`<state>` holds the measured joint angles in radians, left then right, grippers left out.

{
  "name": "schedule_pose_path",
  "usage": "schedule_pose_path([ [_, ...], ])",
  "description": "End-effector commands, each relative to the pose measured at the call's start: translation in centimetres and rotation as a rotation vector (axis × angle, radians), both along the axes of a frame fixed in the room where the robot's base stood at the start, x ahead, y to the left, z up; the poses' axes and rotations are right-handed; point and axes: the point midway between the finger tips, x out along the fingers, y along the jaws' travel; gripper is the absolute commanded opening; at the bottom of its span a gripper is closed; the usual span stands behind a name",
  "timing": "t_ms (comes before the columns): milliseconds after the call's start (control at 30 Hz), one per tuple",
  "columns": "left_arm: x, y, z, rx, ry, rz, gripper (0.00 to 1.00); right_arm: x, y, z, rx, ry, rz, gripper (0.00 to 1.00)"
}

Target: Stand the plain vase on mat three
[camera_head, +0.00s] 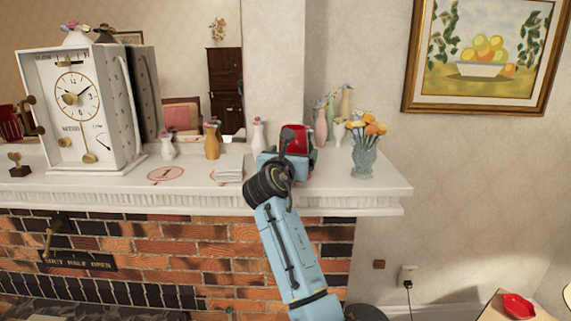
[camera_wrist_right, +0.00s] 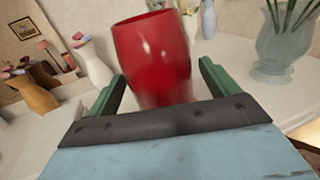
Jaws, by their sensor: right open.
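A plain red vase (camera_head: 296,139), with no flowers showing, stands on the white mantel shelf. In the right wrist view the red vase (camera_wrist_right: 152,58) is between the two green fingers of my right gripper (camera_wrist_right: 160,88), with its lower part hidden by the gripper body. My right gripper (camera_head: 287,158) is open around the vase. A round mat marked 1 (camera_head: 165,174) lies on the shelf left of the arm. A second round mat (camera_head: 216,177) is mostly covered by a white stack. I cannot see a mat marked three. My left gripper is not in view.
A white stack (camera_head: 229,168) lies left of my arm. A large white clock (camera_head: 75,105) stands at the left. Small flower vases, one of them ochre (camera_head: 212,146), stand at the back. A glass vase (camera_head: 364,160) with yellow flowers is at the right, near the shelf's end.

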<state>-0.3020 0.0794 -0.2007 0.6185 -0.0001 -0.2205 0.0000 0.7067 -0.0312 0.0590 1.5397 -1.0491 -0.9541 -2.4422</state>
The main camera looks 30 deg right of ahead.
Motion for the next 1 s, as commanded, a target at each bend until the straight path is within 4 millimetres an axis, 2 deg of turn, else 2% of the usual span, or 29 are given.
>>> schedule_pose_path([
  [300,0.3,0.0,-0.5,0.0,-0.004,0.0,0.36,-4.6,4.9,-0.1,0.001,-0.001,0.004,0.87],
  [500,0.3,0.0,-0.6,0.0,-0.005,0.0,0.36,-6.7,7.1,0.0,0.0,-0.001,0.003,0.87],
  [867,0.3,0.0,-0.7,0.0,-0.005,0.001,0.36,-7.5,7.9,0.1,0.0,-0.001,0.001,0.87],
  [1000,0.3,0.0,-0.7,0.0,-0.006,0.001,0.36,-7.2,8.2,-1.0,0.038,-0.03,0.031,0.87],
])
